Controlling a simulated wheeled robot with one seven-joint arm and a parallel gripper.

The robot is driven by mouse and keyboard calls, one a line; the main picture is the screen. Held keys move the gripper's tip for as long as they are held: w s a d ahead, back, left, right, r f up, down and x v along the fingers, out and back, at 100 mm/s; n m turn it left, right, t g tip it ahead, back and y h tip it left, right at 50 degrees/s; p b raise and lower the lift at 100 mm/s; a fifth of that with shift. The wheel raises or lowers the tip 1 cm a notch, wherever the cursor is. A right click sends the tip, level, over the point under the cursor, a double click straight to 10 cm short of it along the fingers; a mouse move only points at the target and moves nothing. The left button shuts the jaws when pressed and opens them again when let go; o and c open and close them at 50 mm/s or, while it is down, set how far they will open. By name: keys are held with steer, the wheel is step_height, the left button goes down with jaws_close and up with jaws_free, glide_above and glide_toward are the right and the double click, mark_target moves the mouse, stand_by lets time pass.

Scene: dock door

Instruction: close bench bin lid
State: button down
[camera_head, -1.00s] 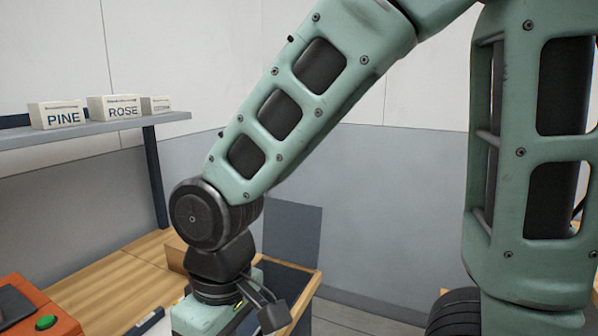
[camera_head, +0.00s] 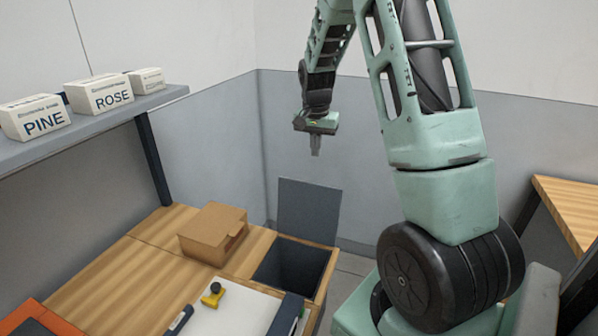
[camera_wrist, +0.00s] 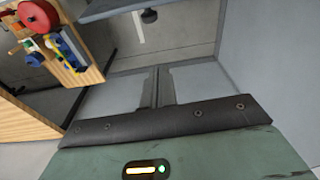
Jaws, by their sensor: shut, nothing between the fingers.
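The bench bin (camera_head: 290,268) is a dark open box set into the right end of the wooden bench. Its lid (camera_head: 308,210) is a flat grey panel standing nearly upright at the bin's far edge, so the bin is open. My gripper (camera_head: 315,150) points down in the head view, above the lid's top edge and apart from it in the picture. How far behind the lid it is, I cannot tell. In the wrist view the two fingers (camera_wrist: 156,88) are together with nothing between them. I cannot make out the lid surely in the wrist view.
A cardboard box (camera_head: 213,233) sits on the bench (camera_head: 120,290) left of the bin. A white board (camera_head: 235,312) with a yellow-and-black item (camera_head: 213,295) lies in front. Labelled boxes (camera_head: 98,96) stand on the shelf (camera_head: 90,122). Another wooden surface (camera_head: 572,210) is at right.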

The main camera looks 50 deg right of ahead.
step_height(320, 180, down, 9)
steer(key=s+a+p, duration=0.1)
steer(key=a+p, duration=0.1)
steer(key=p, duration=0.4)
steer(key=shift+a, duration=0.15)
stand_by(0.3)
